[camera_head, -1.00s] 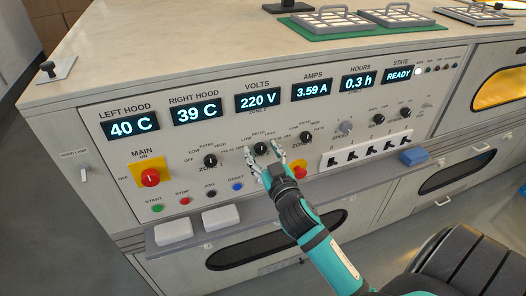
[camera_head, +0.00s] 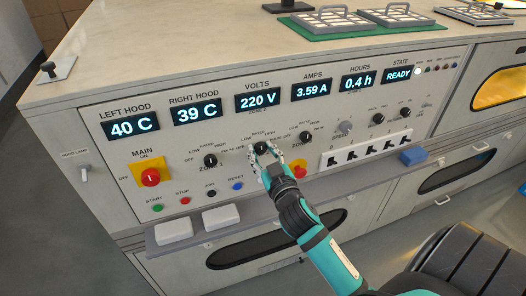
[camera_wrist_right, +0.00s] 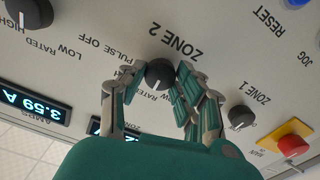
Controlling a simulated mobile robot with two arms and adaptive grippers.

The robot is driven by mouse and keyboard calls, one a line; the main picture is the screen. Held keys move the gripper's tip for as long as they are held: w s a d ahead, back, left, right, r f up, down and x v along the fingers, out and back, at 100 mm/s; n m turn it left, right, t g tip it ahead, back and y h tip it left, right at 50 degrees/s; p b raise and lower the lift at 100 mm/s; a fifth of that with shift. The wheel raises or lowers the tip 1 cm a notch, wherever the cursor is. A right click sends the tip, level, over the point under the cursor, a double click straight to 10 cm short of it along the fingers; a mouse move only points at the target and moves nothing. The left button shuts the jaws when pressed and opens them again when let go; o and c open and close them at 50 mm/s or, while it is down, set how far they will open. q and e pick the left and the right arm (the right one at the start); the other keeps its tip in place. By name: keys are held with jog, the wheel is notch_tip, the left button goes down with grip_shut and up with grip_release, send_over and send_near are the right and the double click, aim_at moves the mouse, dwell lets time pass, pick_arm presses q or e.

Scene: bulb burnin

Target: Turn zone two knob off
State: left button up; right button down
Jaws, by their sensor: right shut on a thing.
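The zone 2 knob (camera_head: 261,147) is a small black dial on the sloped panel, between the zone 1 knob (camera_head: 210,160) and the zone 3 knob (camera_head: 306,137). My right gripper (camera_head: 264,153) is shut on it, with a finger on either side. In the right wrist view, the zone 2 knob (camera_wrist_right: 159,73) sits between the fingertips of my right gripper (camera_wrist_right: 158,78). Its pale pointer mark points down in that view, towards the partly hidden RATED label. My left gripper is not in view.
The zone 1 knob also shows in the wrist view (camera_wrist_right: 240,118). The red main switch (camera_head: 150,177) is at the left, and another red knob (camera_head: 299,171) is close beside my right gripper. Displays line the panel above. White blocks (camera_head: 174,230) lie on the ledge below.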

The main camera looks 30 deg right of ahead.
jog(key=n+p, duration=0.2)
jog(key=n, duration=0.1)
jog(key=shift+r+n, duration=0.1)
jog(key=shift+n, duration=0.2)
jog(key=n+p, duration=0.1)
jog(key=n, duration=0.2)
jog(key=shift+n, duration=0.4)
jog(key=n+p, duration=0.1)
jog(key=n, duration=0.3)
jog(key=shift+p, duration=0.3)
jog(key=shift+n+p, duration=0.35)
jog(key=shift+n, duration=1.75)
jog(key=c, duration=0.9)
grip_release()
jog(key=shift+c, duration=0.2)
jog(key=shift+f, duration=0.2)
jog(key=v, duration=1.2)
